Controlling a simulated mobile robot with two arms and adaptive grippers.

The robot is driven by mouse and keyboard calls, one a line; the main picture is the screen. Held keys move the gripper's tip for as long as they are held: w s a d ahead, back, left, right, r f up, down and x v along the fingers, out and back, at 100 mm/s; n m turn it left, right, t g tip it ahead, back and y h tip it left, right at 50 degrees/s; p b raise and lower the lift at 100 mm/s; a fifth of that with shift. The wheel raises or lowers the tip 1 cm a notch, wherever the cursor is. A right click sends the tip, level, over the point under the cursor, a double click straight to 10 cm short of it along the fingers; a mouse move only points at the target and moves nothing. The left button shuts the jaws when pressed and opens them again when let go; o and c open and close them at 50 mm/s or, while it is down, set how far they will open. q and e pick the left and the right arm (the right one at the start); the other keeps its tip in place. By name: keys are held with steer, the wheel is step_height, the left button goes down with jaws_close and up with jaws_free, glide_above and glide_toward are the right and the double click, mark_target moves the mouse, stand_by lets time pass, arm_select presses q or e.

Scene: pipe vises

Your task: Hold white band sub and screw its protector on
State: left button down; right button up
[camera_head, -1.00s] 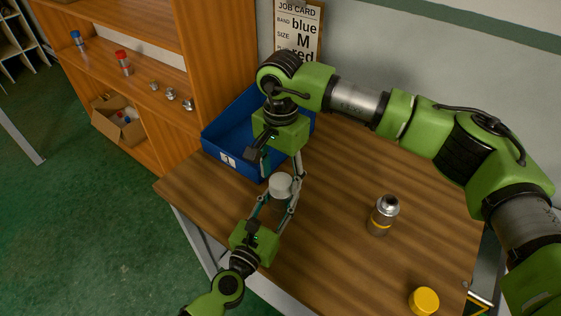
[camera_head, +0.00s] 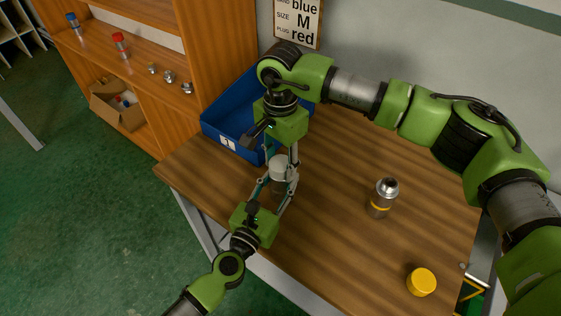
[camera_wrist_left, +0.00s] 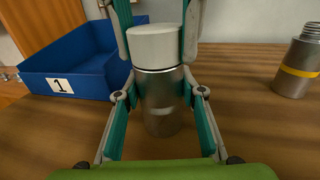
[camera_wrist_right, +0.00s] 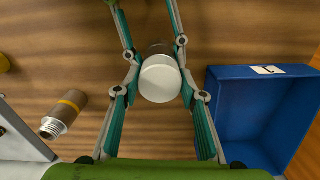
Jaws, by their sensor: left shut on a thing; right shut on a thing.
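The sub (camera_head: 279,190) is a grey metal cylinder standing upright at the table's left front part; it also shows in the left wrist view (camera_wrist_left: 160,105). A white protector (camera_wrist_left: 155,46) sits on its top end, in line with it; its flat top shows in the right wrist view (camera_wrist_right: 160,80). My left gripper (camera_head: 274,183) is shut around the sub's metal body from the front. My right gripper (camera_head: 281,160) reaches from above and behind and is shut on the white protector. The thread and any white band are hidden.
A yellow-banded sub (camera_head: 382,198) stands free to the right, and a yellow protector (camera_head: 421,282) lies near the right front. A blue bin (camera_head: 228,124) labelled 1 is close behind my grippers. A wooden shelf (camera_head: 205,70) stands at the left. The middle of the table is clear.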

steer(key=m, duration=0.5)
steer(key=shift+m, duration=0.3)
steer(key=m, duration=1)
steer(key=shift+m, duration=0.3)
steer(key=m, duration=0.3)
steer(key=o, duration=1.3)
step_height(320, 180, up, 12)
arm_select(q)
steer(key=c, duration=1.3)
jaws_free()
